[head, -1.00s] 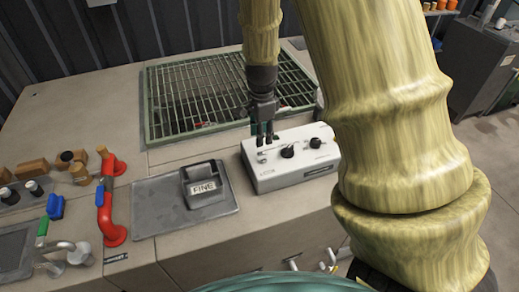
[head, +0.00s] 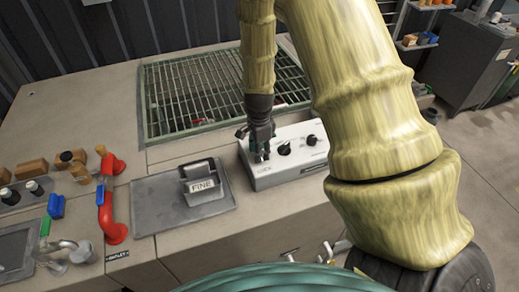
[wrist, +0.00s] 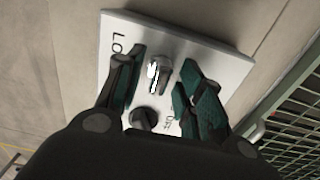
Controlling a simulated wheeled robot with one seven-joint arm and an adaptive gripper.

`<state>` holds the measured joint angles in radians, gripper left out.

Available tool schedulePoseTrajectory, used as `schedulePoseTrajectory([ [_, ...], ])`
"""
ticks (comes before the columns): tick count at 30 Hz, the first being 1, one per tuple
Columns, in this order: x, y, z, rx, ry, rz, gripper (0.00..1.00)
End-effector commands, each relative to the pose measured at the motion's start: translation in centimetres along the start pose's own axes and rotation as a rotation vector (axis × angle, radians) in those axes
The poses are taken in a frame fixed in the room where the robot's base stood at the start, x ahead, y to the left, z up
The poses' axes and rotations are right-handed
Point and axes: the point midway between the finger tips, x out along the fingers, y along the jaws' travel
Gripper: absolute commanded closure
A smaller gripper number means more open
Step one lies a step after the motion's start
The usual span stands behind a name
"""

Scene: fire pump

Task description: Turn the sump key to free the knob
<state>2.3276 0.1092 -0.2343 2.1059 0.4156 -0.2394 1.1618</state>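A white control box (head: 270,175) sits on the bench, right of the "FINE" plate. A small metallic key (wrist: 160,72) stands up from its face in the wrist view, near lettering that starts "Lo". A dark knob (wrist: 143,118) is beside the key, close to an "OFF" label; in the head view two black knobs (head: 284,149) show on the box. My gripper (wrist: 160,66) points down at the box with its teal fingers open, one on each side of the key and apart from it. In the head view my gripper (head: 262,154) hides the key.
A green grating (head: 200,95) is set in the bench behind the box. A grey plate with a "FINE" block (head: 203,184) lies to the left, and a red handle (head: 106,210) further left. The bench between box and plate is narrow but clear.

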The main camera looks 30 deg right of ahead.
Motion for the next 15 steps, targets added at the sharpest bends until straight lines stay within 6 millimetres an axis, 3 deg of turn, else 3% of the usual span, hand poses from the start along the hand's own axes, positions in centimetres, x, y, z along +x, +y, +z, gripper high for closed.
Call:
schedulePoseTrajectory([
  [5, 0.01, 0.00, 0.01, 0.000, 0.000, 0.000, 0.64],
  [11, 0.00, 0.00, 0.01, 0.000, 0.000, 0.000, 1.00],
  [15, -0.01, 0.00, 0.00, 0.000, 0.000, 0.000, 1.00],
])
